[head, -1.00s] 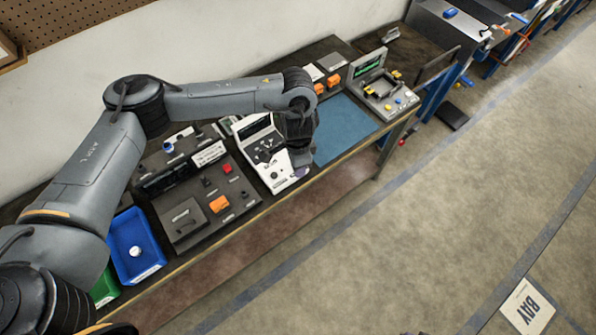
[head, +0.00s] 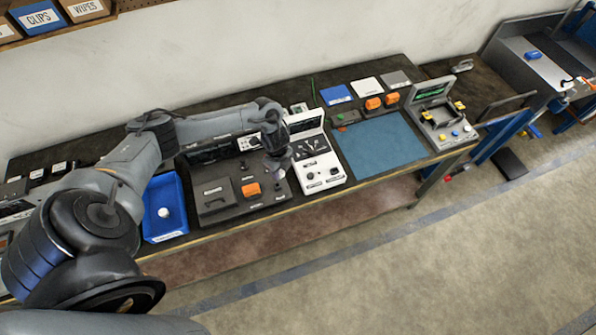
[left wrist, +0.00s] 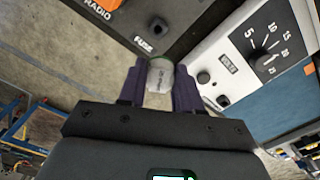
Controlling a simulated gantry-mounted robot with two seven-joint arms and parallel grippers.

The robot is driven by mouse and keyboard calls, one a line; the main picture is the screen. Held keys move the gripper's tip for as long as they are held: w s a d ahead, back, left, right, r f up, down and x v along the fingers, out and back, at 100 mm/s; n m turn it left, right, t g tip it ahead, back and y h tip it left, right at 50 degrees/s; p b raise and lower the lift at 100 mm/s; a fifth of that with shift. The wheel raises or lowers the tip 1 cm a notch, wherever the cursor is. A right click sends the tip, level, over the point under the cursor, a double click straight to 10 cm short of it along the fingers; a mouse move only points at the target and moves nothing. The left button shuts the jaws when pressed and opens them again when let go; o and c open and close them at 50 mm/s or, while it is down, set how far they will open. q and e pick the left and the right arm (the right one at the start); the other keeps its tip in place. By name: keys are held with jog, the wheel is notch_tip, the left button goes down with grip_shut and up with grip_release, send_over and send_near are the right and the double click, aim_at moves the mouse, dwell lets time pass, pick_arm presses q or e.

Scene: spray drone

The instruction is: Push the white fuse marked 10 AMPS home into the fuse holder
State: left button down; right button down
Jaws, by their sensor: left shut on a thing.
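My left gripper (left wrist: 160,88) is shut on the white fuse (left wrist: 161,76), which sits between its two purple fingers in the left wrist view. The print on the fuse is too small to read. The fuse holder (left wrist: 157,27), a dark round socket above a FUSE label (left wrist: 144,43), is on the dark panel beyond the fuse's tip. The fuse and holder appear apart. In the head view my left gripper (head: 277,165) is over the right edge of the dark panel, beside the white meter panel; it hides the fuse and holder there. My right gripper is not in view.
The white panel (head: 318,165) with a dial and knobs stands close on the right. An orange block (head: 251,189) is on the dark panel (head: 222,204) to the left. A blue bin (head: 166,205) stands further left. The blue mat (head: 378,148) is clear.

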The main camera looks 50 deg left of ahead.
pick_arm(q)
jog(key=shift+s+a+f, duration=0.2)
jog(key=shift+s+a, duration=0.3)
jog(key=shift+a, duration=0.2)
jog(key=shift+r, duration=0.1)
jog(key=shift+a+f+b, duration=0.1)
jog(key=shift+f+b, duration=1.8)
jog(key=shift+f, duration=1.05)
jog(key=shift+p, duration=0.35)
